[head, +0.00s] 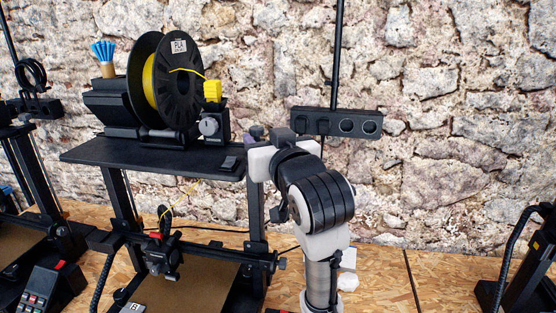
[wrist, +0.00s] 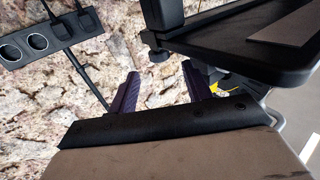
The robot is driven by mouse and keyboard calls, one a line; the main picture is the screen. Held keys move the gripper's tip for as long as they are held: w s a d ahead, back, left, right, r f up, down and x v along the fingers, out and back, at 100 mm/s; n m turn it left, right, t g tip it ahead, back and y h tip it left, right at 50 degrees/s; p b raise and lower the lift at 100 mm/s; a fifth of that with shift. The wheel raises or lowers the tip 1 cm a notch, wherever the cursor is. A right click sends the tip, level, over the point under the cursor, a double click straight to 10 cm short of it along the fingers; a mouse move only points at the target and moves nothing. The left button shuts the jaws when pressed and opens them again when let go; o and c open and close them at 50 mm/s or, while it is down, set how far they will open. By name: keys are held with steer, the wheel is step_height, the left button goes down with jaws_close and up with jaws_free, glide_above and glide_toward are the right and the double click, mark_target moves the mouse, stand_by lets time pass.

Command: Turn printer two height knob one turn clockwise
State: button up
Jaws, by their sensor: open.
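The middle printer (head: 85,152) stands left of centre in the head view, with a black top shelf and a spool of yellow filament. I cannot read a number on it. A small dark knob (head: 281,263) shows at the right end of its crossbar. I cannot tell whether it is the height knob. My gripper (head: 257,135) is raised beside the shelf's right end, its purple fingertips partly hidden by my wrist. In the wrist view my gripper (wrist: 157,85) has its purple fingers apart with nothing between them. The printer's black frame (wrist: 225,45) is close by.
A black socket strip (head: 340,122) hangs on the stone wall right of my arm. A round grey dial (head: 209,126) sits on the shelf. Other printers stand at the left and right edges. The wooden bench (head: 455,275) has free room right of my arm.

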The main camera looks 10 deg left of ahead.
mark_target(261, 130)
steer(key=b+v, duration=0.1)
steer(key=v, duration=0.6)
steer(key=w+d+n+g+y, duration=0.4)
steer(key=g+y, duration=0.1)
steer(key=p+x, duration=0.4)
steer(key=x, duration=0.8)
steer(key=shift+w+a+r, duration=0.1)
steer(key=shift+a+r, duration=0.05)
steer(key=shift+a, duration=0.2)
steer(key=shift+w+a, duration=0.35)
steer(key=shift+a, duration=0.1)
